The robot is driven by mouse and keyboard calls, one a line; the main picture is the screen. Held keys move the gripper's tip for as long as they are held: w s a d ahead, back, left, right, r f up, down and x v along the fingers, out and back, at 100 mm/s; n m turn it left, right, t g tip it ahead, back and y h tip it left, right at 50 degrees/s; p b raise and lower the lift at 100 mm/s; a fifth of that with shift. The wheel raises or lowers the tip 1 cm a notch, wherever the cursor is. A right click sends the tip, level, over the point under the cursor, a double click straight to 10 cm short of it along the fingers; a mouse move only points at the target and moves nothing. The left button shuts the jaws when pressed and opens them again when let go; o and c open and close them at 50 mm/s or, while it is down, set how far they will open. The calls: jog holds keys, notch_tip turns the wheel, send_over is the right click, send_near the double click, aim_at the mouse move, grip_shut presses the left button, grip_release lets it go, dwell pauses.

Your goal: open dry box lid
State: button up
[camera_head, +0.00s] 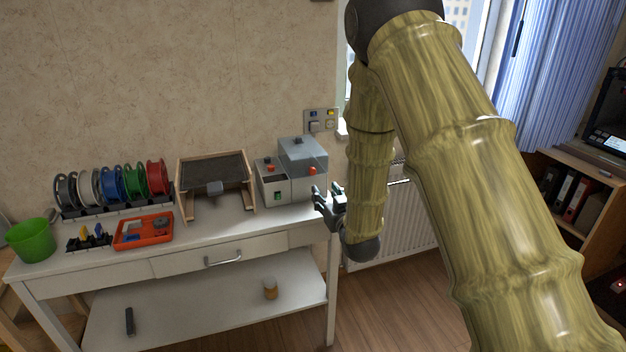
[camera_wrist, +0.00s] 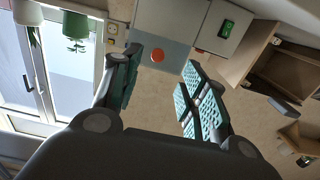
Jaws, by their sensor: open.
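The dry box (camera_head: 303,187) is a grey box at the right end of the white table, with a translucent grey lid (camera_head: 303,153) on top that looks closed. A red round knob (camera_head: 311,169) is on its front; it also shows in the wrist view (camera_wrist: 157,55). My gripper (camera_head: 327,196) is open and empty, just in front and to the right of the box. In the wrist view my open fingers (camera_wrist: 162,72) stand on either side of the red knob's line of sight, apart from it.
A control unit with a green switch (camera_head: 277,196) adjoins the box on its left. A wooden-sided tray frame (camera_head: 250,194), spools (camera_head: 111,184), an orange tray (camera_head: 120,243) and a green bucket (camera_head: 31,241) stand further left. A radiator (camera_head: 408,220) is right of the table.

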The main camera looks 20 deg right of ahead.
aim_at(313, 172)
jog(key=w, duration=0.7)
jog(key=w+r+p, duration=0.1)
jog(key=w, duration=0.3)
jog(key=shift+w+a+r, duration=0.1)
jog(key=shift+w+a, duration=0.05)
grip_shut()
